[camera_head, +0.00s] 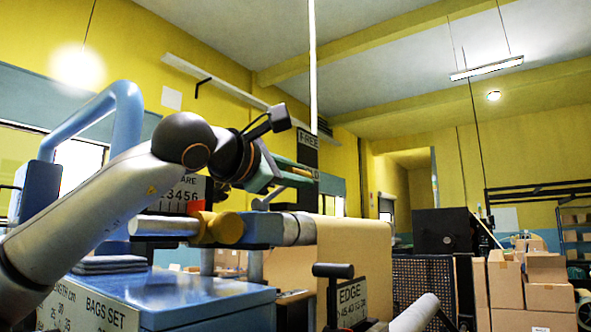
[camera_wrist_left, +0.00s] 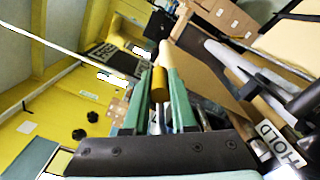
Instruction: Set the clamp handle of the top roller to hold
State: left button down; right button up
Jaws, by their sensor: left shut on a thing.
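My left gripper (camera_head: 296,178) has green fingers and is raised beside the dark FREE sign (camera_head: 308,140). In the left wrist view the gripper (camera_wrist_left: 160,100) is shut on a yellow grip (camera_wrist_left: 159,84), which I take to be the clamp handle. In the head view only a small bit of yellow shows by the fingertips, and the handle's pivot is hidden. My right gripper is not in view.
The blue machine (camera_head: 170,290) with a BAGS SET scale fills the lower left. A brown kraft paper sheet (camera_head: 345,245) hangs by the roller end (camera_head: 298,229). An EDGE scale (camera_head: 351,302) and a black-knobbed lever (camera_head: 333,271) stand in front. Cardboard boxes (camera_head: 530,285) are at right.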

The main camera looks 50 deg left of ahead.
pick_arm(q)
jog(key=shift+w+d+f+m+b, duration=0.1)
jog(key=shift+d+f+m+b, duration=0.15)
jog(key=shift+f+m+b, duration=0.4)
jog(key=shift+w+d+f+m+b, duration=0.1)
jog(key=shift+d+f+m+b, duration=0.2)
jog(key=shift+f+m, duration=0.65)
jog(key=shift+f, duration=0.25)
jog(key=c, duration=0.7)
grip_release()
jog(key=shift+c, duration=0.2)
jog(key=shift+s, duration=0.15)
jog(key=b+v, duration=0.2)
jog(key=v, duration=1)
jog(key=shift+s, duration=0.2)
jog(key=shift+r, duration=0.1)
